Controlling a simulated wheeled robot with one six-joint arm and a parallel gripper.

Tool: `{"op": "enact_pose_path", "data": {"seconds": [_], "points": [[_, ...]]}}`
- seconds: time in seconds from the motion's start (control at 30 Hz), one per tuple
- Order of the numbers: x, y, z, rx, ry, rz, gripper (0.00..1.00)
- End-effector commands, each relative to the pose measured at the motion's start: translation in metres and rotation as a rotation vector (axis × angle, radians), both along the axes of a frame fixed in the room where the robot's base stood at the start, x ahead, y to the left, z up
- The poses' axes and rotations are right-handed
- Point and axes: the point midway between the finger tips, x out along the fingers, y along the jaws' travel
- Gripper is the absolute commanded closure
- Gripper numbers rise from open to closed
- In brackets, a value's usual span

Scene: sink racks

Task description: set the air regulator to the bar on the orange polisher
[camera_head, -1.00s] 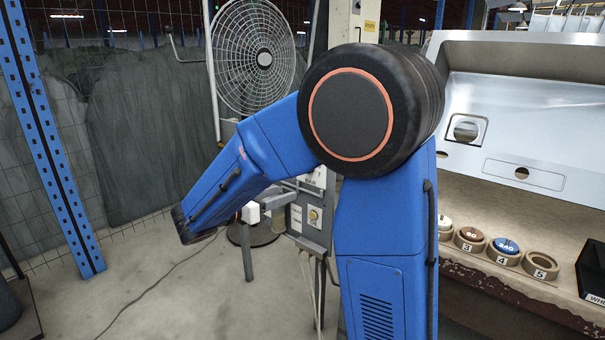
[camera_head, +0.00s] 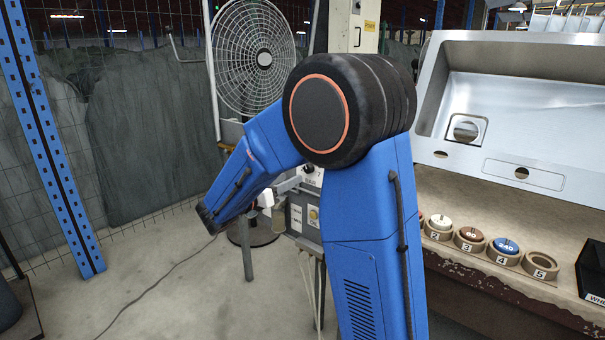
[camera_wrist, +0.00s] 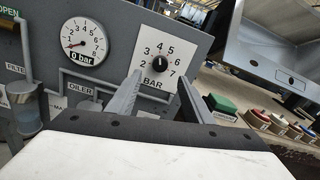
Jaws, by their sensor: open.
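The air regulator shows in the wrist view as a black knob (camera_wrist: 160,62) on a white dial plate marked with numbers around it and BAR below. The knob's white mark points up, near the 4. A round pressure gauge (camera_wrist: 85,42) to its left reads 0 bar, its needle at the low end. My gripper (camera_wrist: 158,82) is open, its two fingers reaching toward the plate just below the knob, apart from it as far as I can tell. In the head view my arm hides most of the panel (camera_head: 303,215). I cannot make out an orange polisher.
A green block (camera_wrist: 220,103) and several coloured discs in holders sit on the bench right of the panel. The head view shows numbered holders (camera_head: 541,265) below a steel sink (camera_head: 520,100). A caged fan (camera_head: 250,55) stands behind my arm. The floor at left is mostly clear.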

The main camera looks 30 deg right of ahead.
Motion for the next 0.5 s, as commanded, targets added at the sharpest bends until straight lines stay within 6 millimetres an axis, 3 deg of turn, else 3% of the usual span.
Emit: {"op": "enact_pose_path", "data": {"seconds": [0.3, 0.5], "points": [[0.016, -0.047, 0.0, 0.0, 0.0, -0.003, 0.54], [0.024, -0.067, 0.0, 0.001, 0.0, -0.002, 0.54]]}}
